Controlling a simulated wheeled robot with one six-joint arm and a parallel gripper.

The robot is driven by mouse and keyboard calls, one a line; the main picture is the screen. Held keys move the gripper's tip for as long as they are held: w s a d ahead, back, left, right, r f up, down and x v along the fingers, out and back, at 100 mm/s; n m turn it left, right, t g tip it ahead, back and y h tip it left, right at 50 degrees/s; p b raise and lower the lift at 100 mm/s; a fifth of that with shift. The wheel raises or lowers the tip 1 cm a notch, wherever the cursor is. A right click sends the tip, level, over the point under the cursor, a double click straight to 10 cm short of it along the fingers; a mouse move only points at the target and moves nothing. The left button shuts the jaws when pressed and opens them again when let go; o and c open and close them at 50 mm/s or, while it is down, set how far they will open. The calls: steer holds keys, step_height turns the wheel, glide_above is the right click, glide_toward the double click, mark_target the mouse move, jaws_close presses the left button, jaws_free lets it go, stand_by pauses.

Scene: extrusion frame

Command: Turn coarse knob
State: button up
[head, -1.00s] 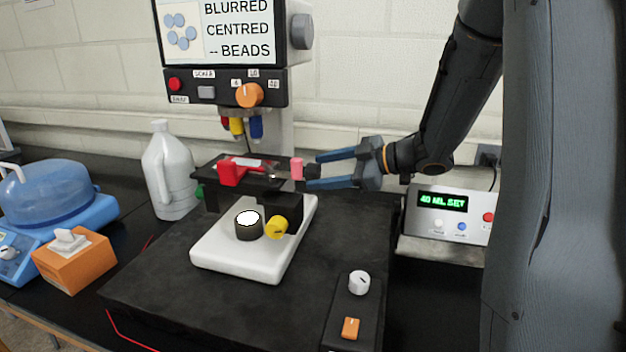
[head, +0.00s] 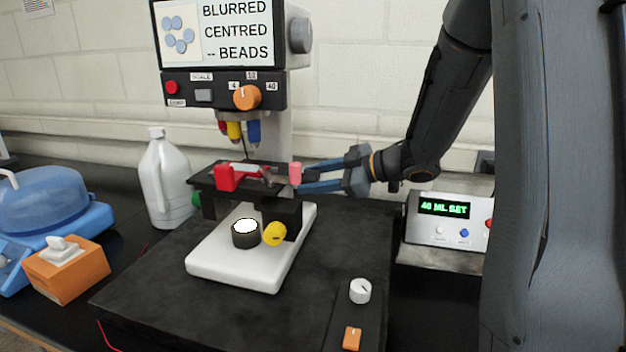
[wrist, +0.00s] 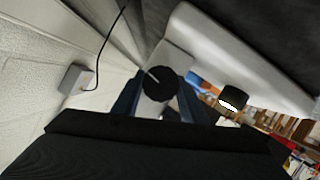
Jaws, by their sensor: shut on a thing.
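The microscope's screen (head: 236,28) reads "BLURRED", "CENTRED" and "-- BEADS". My gripper (head: 305,176) reaches in from the right, its blue fingers at the right side of the microscope, just behind the pink knob (head: 295,172). In the wrist view a round black knob (wrist: 159,80) with a white pointer line lies between the fingers of my gripper (wrist: 160,93). The fingers are shut on this black knob. It does not show clearly in the head view. The pointer slants up and to the left in the wrist view.
The stage carries a red clip (head: 226,178). A control box (head: 448,235) reading "40 ML SET" stands at right. A white jug (head: 165,185) and an orange tissue box (head: 68,272) stand at left.

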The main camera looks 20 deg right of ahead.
steer(key=shift+r+p, duration=0.15)
steer(key=shift+p, duration=0.55)
steer(key=shift+m+p, duration=0.4)
steer(key=shift+p, duration=0.65)
steer(key=shift+g+p, duration=0.3)
steer(key=shift+p, duration=0.15)
steer(key=shift+m+p, duration=0.4)
steer(key=shift+p, duration=0.45)
steer(key=o, duration=1)
steer(key=shift+b+v, duration=0.95)
steer(key=shift+v, duration=2.9)
